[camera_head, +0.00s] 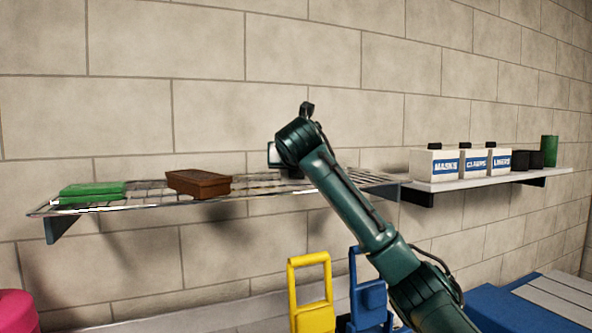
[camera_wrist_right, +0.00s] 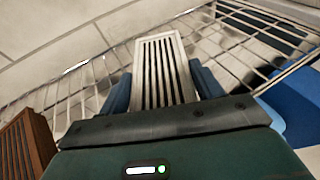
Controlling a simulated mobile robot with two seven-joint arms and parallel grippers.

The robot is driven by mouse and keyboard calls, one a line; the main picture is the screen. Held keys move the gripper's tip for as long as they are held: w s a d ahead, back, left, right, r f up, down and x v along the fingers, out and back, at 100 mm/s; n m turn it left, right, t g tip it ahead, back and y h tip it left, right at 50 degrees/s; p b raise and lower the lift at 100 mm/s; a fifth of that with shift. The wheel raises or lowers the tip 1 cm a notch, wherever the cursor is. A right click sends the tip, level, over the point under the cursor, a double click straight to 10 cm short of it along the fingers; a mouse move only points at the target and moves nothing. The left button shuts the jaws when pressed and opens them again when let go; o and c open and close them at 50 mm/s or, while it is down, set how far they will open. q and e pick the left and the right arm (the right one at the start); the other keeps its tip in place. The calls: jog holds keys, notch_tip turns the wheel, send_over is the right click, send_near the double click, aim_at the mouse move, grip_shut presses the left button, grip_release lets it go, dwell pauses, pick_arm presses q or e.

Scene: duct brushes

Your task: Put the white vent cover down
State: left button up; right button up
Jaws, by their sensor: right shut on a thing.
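The white vent cover (camera_wrist_right: 160,72), a slatted rectangle, sits between the two blue fingers of my right gripper (camera_wrist_right: 162,90) in the right wrist view. The gripper is shut on it. The cover is over the wire shelf (camera_wrist_right: 235,62); whether it touches the wires I cannot tell. In the head view my right arm reaches up to the wire shelf (camera_head: 145,193), and its wrist hides the gripper and most of the cover. A small white piece (camera_head: 272,155) shows left of the wrist, probably the cover. My left gripper is not in view.
A brown box (camera_head: 198,182) sits on the wire shelf left of my wrist. A green stack (camera_head: 92,190) lies at the shelf's left end. Labelled white boxes (camera_head: 435,163) stand on the right shelf. Yellow (camera_head: 311,292) and blue (camera_head: 369,295) handled items stand below.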

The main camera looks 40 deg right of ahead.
jog(key=shift+f, duration=0.45)
jog(key=o, duration=1.2)
jog(key=shift+f, duration=0.15)
jog(key=shift+c, duration=0.2)
jog(key=shift+s+a+r, duration=0.2)
jog(key=shift+s+r, duration=0.05)
pick_arm(q)
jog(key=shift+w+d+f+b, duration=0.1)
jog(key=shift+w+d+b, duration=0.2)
jog(key=shift+b, duration=0.45)
pick_arm(e)
jog(key=v, duration=1.1)
jog(key=shift+s, duration=0.15)
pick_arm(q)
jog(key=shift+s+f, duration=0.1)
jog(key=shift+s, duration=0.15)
pick_arm(e)
jog(key=shift+a, duration=0.1)
